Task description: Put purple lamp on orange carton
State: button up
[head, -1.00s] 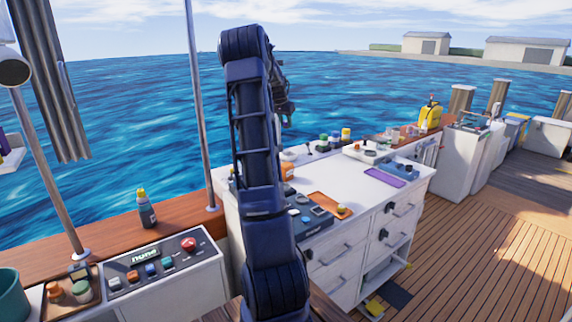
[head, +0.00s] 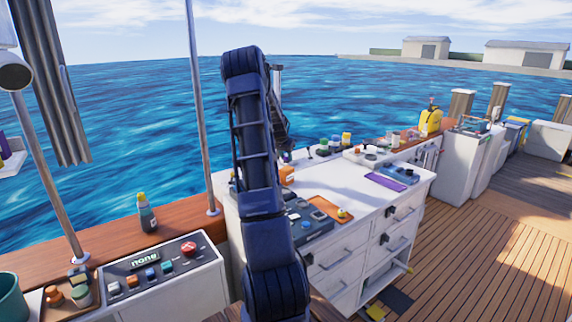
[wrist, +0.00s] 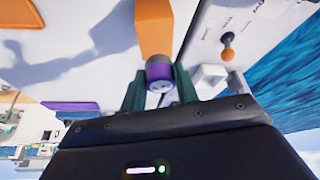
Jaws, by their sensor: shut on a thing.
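In the wrist view the purple lamp (wrist: 159,71), a short cylinder with a purple band and a pale end, is between the two green fingers of my gripper (wrist: 160,82), which is shut on it. The orange carton (wrist: 153,27) shows just beyond the lamp, and the lamp overlaps its near edge in the picture. I cannot tell whether they touch. In the head view the orange carton (head: 287,174) stands on the white cabinet top, partly hidden by my arm. My gripper and the lamp are small and mostly hidden there, just above the carton.
The white cabinet top (head: 345,185) carries a purple mat (head: 385,182), an orange tray (head: 329,208), a dark control panel and several small bottles at the back. A dark bottle (head: 147,214) stands on the wooden ledge at left. Some bare white top lies right of the carton.

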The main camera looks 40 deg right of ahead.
aim_at(285, 159)
jog(key=shift+f, duration=1.8)
jog(key=o, duration=1)
jog(key=shift+f, duration=0.1)
jog(key=shift+c, duration=0.2)
jog(key=v, duration=1.2)
jog(key=s+a+r+n+t+y, duration=0.15)
jog(key=s+a+r, duration=0.3)
jog(key=a, duration=0.45)
jog(key=s+a+r+n+y, duration=0.1)
jog(key=s+a+r+n, duration=0.3)
jog(key=a, duration=0.5)
jog(key=s+a+r+n+t+y, duration=0.1)
jog(key=s+a+r, duration=0.4)
jog(key=a, duration=0.5)
jog(key=s+a+f+n, duration=0.1)
jog(key=s+a+n, duration=0.2)
jog(key=s+a, duration=0.5)
jog(key=s+a+f+n, duration=0.1)
jog(key=s+a+n, duration=0.3)
jog(key=s+a, duration=0.5)
jog(key=s, duration=0.6)
jog(key=shift+s+a+y, duration=0.15)
jog(key=shift+s+y, duration=0.15)
jog(key=shift+y, duration=0.05)
